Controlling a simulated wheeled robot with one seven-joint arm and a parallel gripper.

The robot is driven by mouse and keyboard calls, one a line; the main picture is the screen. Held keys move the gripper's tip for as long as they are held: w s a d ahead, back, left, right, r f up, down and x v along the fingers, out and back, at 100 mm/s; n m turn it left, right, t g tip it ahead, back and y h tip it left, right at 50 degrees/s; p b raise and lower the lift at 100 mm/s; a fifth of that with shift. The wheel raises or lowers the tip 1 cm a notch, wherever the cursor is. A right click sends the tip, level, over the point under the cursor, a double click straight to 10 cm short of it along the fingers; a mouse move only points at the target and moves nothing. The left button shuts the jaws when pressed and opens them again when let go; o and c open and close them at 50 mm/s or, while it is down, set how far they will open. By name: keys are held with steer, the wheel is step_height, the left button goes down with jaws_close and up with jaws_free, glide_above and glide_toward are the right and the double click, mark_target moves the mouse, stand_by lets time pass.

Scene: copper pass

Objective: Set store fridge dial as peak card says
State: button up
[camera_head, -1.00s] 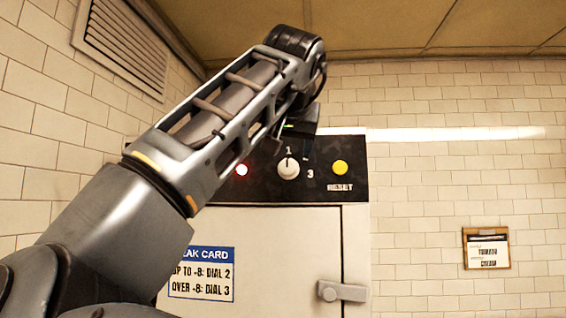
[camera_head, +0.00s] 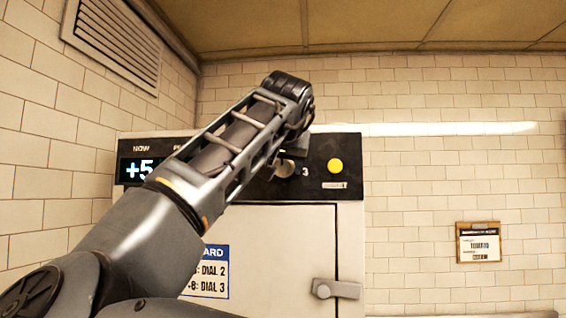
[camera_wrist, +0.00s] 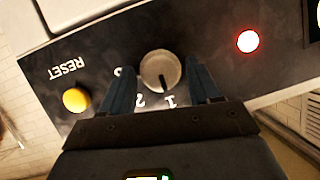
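The round dial (camera_wrist: 160,71) is on the fridge's black panel, with 1, 2 and 3 around it. Its pointer line appears to aim at 1. My gripper (camera_wrist: 163,85) is open, one finger on each side of the dial, with gaps visible. In the head view my gripper (camera_head: 291,160) partly hides the dial. The NOW display (camera_head: 138,170) reads +5, its right part covered; the peak readout is hidden behind my arm.
A yellow RESET button (camera_head: 335,166) sits right of the dial. A red lamp (camera_wrist: 248,41) is lit on its other side. The fridge door latch (camera_head: 336,289) is below. A small notice (camera_head: 478,243) hangs on the tiled wall at right.

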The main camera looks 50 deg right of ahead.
steer(key=c, duration=0.8)
steer(key=shift+a, duration=0.1)
